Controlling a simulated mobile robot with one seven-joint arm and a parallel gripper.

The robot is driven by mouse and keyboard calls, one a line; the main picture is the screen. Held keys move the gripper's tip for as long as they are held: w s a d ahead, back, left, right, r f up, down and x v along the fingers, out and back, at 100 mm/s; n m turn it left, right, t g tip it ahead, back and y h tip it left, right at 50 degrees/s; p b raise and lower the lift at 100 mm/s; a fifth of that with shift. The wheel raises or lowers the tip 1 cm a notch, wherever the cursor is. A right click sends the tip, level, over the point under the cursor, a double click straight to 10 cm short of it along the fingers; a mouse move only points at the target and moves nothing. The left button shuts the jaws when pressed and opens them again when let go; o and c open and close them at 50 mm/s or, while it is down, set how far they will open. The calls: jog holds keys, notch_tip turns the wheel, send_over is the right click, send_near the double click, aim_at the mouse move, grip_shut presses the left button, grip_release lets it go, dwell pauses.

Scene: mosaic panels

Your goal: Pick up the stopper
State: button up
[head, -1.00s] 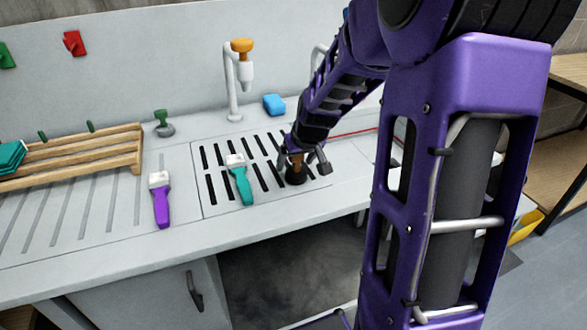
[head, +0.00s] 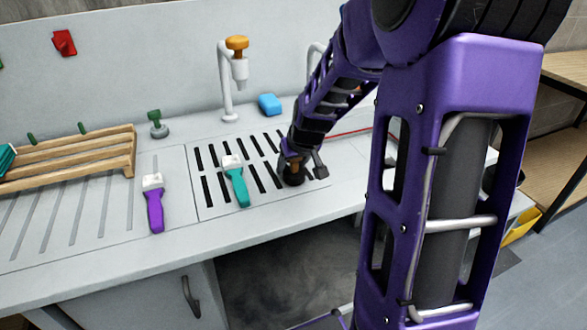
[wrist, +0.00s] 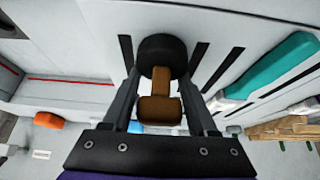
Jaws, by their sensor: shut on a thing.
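The stopper has a wide black base and a brown handle. In the head view the stopper (head: 294,177) is at the right part of the slotted drain panel (head: 214,206), upright below my gripper (head: 303,165). In the wrist view the stopper (wrist: 162,54) lies straight ahead, its handle between the two dark fingers of my gripper (wrist: 160,82). My gripper is shut on the handle. I cannot tell whether the base touches the panel or is slightly above it.
A teal-handled brush (head: 238,186) lies left of the stopper, with a purple-handled one (head: 154,208) further left. A tap (head: 227,85), a blue sponge (head: 269,104) and a green-topped stopper-like piece (head: 157,126) stand behind. A wooden rack (head: 105,150) is at left.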

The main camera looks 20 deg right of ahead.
notch_tip(320, 180, up, 10)
jog(key=p, duration=0.2)
dwell(1.0)
